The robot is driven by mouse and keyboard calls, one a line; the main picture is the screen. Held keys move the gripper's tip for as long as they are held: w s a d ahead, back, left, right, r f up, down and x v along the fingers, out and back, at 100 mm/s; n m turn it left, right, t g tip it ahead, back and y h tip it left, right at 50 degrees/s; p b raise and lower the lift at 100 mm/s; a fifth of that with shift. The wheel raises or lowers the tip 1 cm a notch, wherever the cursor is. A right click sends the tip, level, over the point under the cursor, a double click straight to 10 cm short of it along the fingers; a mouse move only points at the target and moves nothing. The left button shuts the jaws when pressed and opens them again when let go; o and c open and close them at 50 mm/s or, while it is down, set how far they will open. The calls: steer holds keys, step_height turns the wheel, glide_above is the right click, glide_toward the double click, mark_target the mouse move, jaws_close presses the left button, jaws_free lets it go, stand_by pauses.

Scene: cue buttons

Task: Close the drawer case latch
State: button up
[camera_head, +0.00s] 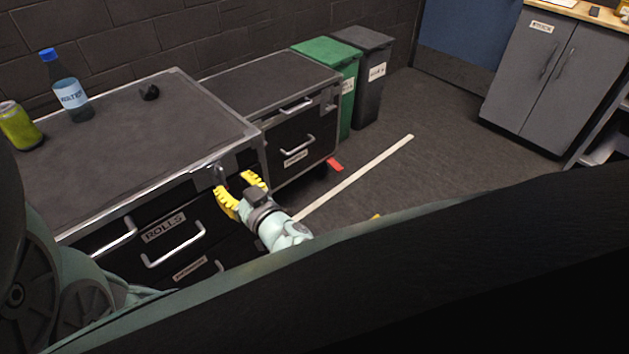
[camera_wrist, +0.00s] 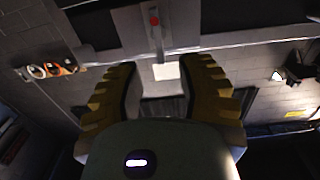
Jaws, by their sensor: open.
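The drawer case (camera_head: 195,92) stands at the left, dark with metal edges, with pull handles and a "ROLLS" label on its front. A small metal latch (camera_head: 219,173) shows at the upper right of that front, just under the top edge. My gripper (camera_head: 235,184) is at this corner, its yellow fingers spread and its tips close to the latch. In the wrist view, a narrow upright metal piece with a red spot (camera_wrist: 155,32), which looks like the latch, lies ahead of and between the open fingers (camera_wrist: 164,64). I cannot tell whether they touch it.
A second case (camera_head: 265,78) stands just beyond, then a green bin (camera_head: 346,95) and a dark bin (camera_head: 372,85). Floor (camera_head: 430,165) is open to the right.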

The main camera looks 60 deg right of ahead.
mark_target(223, 176)
steer(key=shift+x, duration=3.05)
steer(key=shift+o, duration=0.4)
steer(key=shift+s+a+f, duration=0.1)
jaws_close()
